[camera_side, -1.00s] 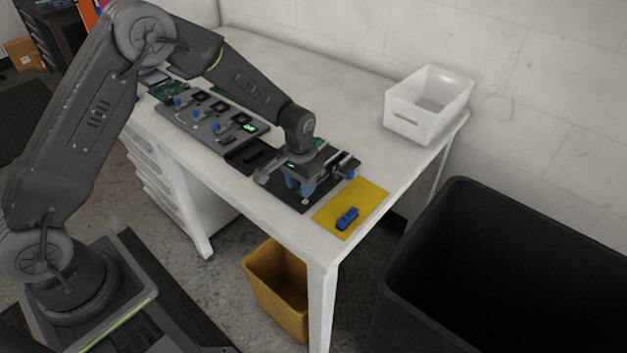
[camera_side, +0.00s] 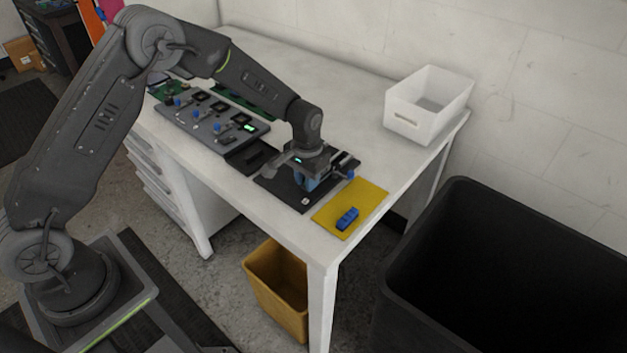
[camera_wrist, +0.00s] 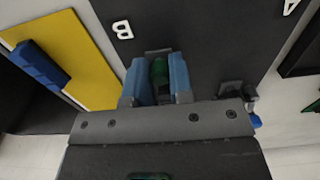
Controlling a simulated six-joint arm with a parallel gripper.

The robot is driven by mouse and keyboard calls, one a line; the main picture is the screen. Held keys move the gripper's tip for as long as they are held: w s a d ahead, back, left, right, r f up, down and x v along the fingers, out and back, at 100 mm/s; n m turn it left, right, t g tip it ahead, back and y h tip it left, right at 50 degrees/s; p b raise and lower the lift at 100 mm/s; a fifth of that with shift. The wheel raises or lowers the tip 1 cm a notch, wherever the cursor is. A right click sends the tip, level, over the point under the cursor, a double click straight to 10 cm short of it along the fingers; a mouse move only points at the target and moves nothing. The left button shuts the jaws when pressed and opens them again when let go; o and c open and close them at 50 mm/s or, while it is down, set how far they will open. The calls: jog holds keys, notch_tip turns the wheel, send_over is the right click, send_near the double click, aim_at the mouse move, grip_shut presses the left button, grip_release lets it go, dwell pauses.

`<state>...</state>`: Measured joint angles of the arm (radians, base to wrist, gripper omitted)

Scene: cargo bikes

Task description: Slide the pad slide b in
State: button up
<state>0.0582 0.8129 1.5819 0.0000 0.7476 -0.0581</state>
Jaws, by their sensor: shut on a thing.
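A dark plate (camera_side: 272,184) lies on the white table and bears a white letter B (camera_wrist: 122,29) and, further right in the wrist view, a letter A (camera_wrist: 290,6). My gripper (camera_side: 309,183) is low over this plate. In the wrist view its blue fingers (camera_wrist: 158,76) are shut on a small part with a green face (camera_wrist: 160,70), near the B; this appears to be pad slide b. A dark bracket (camera_wrist: 158,52) shows just beyond the fingertips. Most of the slide and its track are hidden by my gripper.
A yellow mat (camera_side: 368,198) with a blue part (camera_side: 347,218) lies beside the plate at the table's front corner. A grey fixture board (camera_side: 205,122) stands to the left. A white bin (camera_side: 405,118) sits at the back right. The table behind is clear.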

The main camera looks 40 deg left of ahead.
jog(key=shift+w, duration=3.2)
jog(key=o, duration=0.6)
jog(key=shift+o, duration=0.2)
jog(key=shift+d+r, duration=0.1)
jog(key=shift+w+r, duration=0.1)
jog(key=shift+r, duration=2.1)
jog(key=shift+s+r, duration=0.5)
jog(key=shift+s, duration=0.55)
jog(key=shift+s+r, duration=0.45)
jog(key=shift+s, duration=0.6)
jog(key=shift+s+r, duration=0.5)
jog(key=shift+s, duration=0.55)
